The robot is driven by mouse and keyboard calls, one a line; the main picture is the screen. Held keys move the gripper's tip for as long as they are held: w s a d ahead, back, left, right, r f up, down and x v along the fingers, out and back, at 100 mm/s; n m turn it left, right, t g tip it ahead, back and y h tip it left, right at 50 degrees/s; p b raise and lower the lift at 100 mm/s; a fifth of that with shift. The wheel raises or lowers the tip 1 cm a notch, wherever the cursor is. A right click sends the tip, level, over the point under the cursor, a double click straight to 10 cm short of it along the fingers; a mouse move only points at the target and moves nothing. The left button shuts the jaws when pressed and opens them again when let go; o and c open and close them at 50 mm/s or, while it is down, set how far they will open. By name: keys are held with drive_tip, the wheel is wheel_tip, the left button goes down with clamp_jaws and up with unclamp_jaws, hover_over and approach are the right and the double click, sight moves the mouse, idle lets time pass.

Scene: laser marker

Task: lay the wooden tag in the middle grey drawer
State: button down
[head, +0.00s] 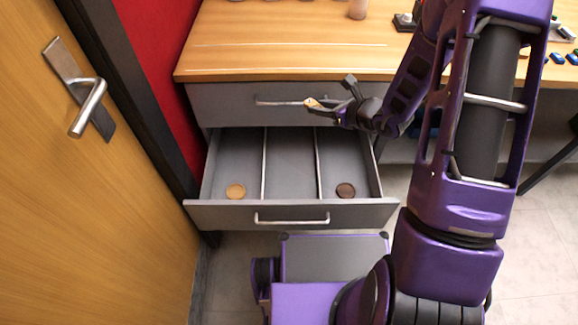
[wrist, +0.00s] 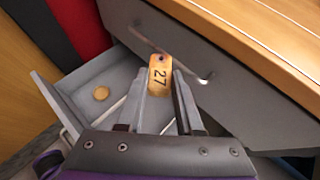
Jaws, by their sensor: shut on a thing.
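The wooden tag (wrist: 159,75), marked 27, is held between the fingertips of my gripper (wrist: 158,90) in the wrist view. In the head view the tag (head: 312,103) shows small at the tip of my gripper (head: 328,108). My gripper is above the open middle grey drawer (head: 291,167), near its back right part, in front of the closed upper drawer. The open drawer has three compartments split by two thin dividers. A light wooden disc (head: 235,191) lies in its left compartment and a dark brown disc (head: 345,190) in its right one. The middle compartment looks empty.
The closed upper drawer (head: 225,103) and its handle are just behind my gripper. The wooden desk top (head: 290,50) is above it. A door (head: 80,200) with a lever handle stands at the left. Small items lie on the desk at the right.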

drive_tip(key=a+f+n+g+y+b, duration=0.1)
drive_tip(key=a+f+n+g+y, duration=0.15)
drive_tip(key=f, duration=0.45)
drive_tip(key=a+f+n+g+y+b, duration=0.1)
drive_tip(key=a+f+n+g, duration=0.15)
drive_tip(key=f, duration=0.55)
drive_tip(key=n+g+y+b, duration=0.1)
drive_tip(key=n+g, duration=0.3)
drive_tip(key=n, duration=0.1)
hover_over(298, 197)
drive_tip(key=s, duration=0.1)
wheel_tip(298, 197, down, 13)
drive_tip(key=f, duration=0.3)
drive_tip(key=f+b, duration=0.1)
drive_tip(key=f, duration=0.1)
drive_tip(key=shift+s+f, duration=0.25)
drive_tip(key=shift+f, duration=0.1)
drive_tip(key=shift+f+b, duration=0.55)
drive_tip(key=shift+f, duration=1.55)
drive_tip(key=shift+f, duration=0.1)
drive_tip(key=c, duration=0.6)
unclamp_jaws()
drive_tip(key=shift+o, duration=0.2)
